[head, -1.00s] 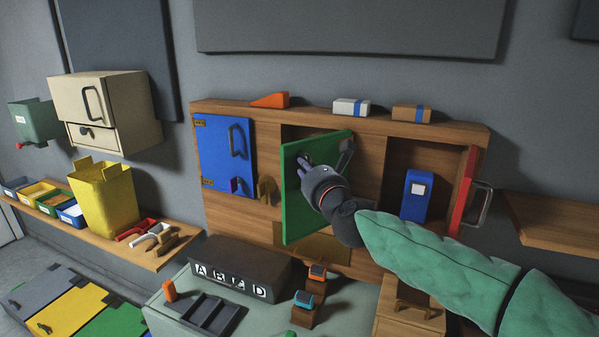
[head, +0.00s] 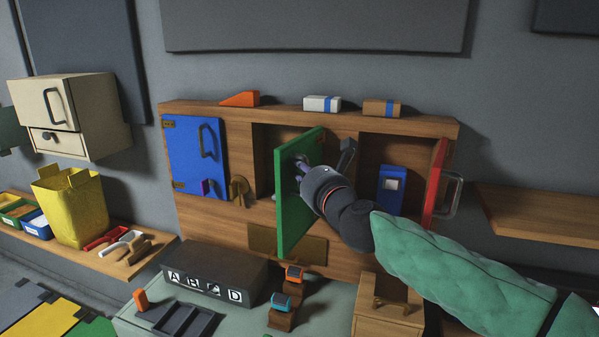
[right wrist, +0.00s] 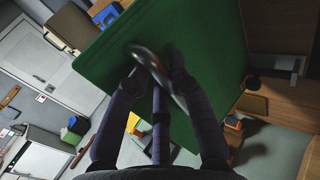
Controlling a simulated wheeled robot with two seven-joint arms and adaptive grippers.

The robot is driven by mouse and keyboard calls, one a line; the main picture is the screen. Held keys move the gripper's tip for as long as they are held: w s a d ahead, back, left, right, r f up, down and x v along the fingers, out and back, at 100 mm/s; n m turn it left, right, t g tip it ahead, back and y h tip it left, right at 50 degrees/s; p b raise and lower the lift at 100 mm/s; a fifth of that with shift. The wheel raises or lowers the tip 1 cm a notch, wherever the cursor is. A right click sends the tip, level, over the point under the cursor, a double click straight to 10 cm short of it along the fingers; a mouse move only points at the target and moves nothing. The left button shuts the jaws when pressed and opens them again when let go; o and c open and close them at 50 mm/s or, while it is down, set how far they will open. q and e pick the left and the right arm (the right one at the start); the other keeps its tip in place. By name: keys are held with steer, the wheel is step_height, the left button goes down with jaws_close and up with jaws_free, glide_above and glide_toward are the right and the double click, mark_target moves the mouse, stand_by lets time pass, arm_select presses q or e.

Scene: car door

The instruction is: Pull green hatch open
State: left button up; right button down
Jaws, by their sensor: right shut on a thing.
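The green hatch (head: 290,215) stands swung out from the middle compartment of the wooden cabinet, its left edge nearer me. A dark gap of the compartment shows to its left. My right gripper (head: 302,168) is at the upper part of the hatch, partly over it in the head view. In the right wrist view the green panel (right wrist: 205,35) fills the upper middle. There my right gripper (right wrist: 155,68) is shut on the grey handle (right wrist: 158,80) of the hatch; the fingers partly hide the contact. My left gripper is not in view.
A blue hatch (head: 195,150) is shut at left. A red hatch (head: 435,180) stands open at right, beside a compartment with a blue item (head: 391,190). Below are a lettered dark box (head: 215,280) and a small wooden drawer box (head: 387,310). Blocks rest on the cabinet top.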

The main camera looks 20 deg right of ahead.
steer(key=shift+s+d+r, duration=0.1)
steer(key=shift+d+r, duration=0.1)
steer(key=shift+r, duration=0.2)
steer(key=shift+s+d+r, duration=0.1)
steer(key=shift+d+r, duration=0.05)
steer(key=shift+r, duration=0.25)
steer(key=c, duration=1.4)
jaws_free()
steer(key=s, duration=0.4)
steer(key=s+f, duration=0.1)
steer(key=s, duration=0.6)
steer(key=shift+s+a+f, duration=0.15)
steer(key=shift+s+a, duration=0.2)
